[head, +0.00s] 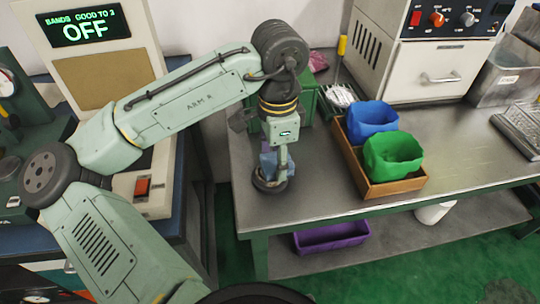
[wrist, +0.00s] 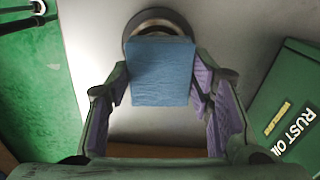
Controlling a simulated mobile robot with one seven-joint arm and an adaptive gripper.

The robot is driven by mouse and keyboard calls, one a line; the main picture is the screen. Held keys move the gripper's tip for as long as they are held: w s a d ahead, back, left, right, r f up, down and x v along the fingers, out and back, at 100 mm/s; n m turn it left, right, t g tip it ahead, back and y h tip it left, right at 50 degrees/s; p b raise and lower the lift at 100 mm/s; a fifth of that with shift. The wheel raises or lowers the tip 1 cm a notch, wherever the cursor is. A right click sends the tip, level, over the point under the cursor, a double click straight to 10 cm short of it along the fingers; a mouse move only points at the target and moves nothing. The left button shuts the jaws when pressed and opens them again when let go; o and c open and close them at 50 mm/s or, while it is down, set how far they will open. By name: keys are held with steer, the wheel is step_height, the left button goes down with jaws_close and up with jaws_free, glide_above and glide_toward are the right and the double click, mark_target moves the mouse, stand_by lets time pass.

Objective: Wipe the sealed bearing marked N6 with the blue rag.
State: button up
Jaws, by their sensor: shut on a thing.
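My gripper (head: 279,161) points down over the left front corner of the steel workbench. It is shut on the blue rag (head: 268,165), which looks like a folded block. In the wrist view the rag (wrist: 161,72) sits between the purple-padded fingers of my gripper (wrist: 160,85). A dark round bearing (head: 269,183) lies on the bench right under the rag. In the wrist view the bearing's rim (wrist: 157,17) shows beyond the rag, which covers much of it. I cannot tell whether rag and bearing touch. No N6 mark is readable.
A green box marked RUST OIL (wrist: 290,110) stands close beside my gripper. A beige machine (head: 440,70) stands behind. The bench's front edge is near the bearing.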

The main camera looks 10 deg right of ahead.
mark_target(262, 163)
steer(key=shift+s+a+f+p, duration=0.1)
steer(key=shift+s+a+p, duration=0.1)
steer(key=shift+a, duration=0.55)
steer(key=shift+s+a+p, duration=0.1)
steer(key=shift+s+a, duration=0.1)
steer(key=shift+a, duration=0.5)
steer(key=shift+d, duration=0.15)
steer(key=shift+d+p, duration=0.5)
steer(key=shift+d, duration=0.85)
steer(key=shift+a, duration=0.15)
steer(key=shift+w+a, duration=0.15)
steer(key=shift+a, duration=0.55)
steer(key=shift+w+a, duration=0.15)
steer(key=shift+a, duration=0.55)
steer(key=shift+d, duration=0.1)
steer(key=shift+d, duration=0.1)
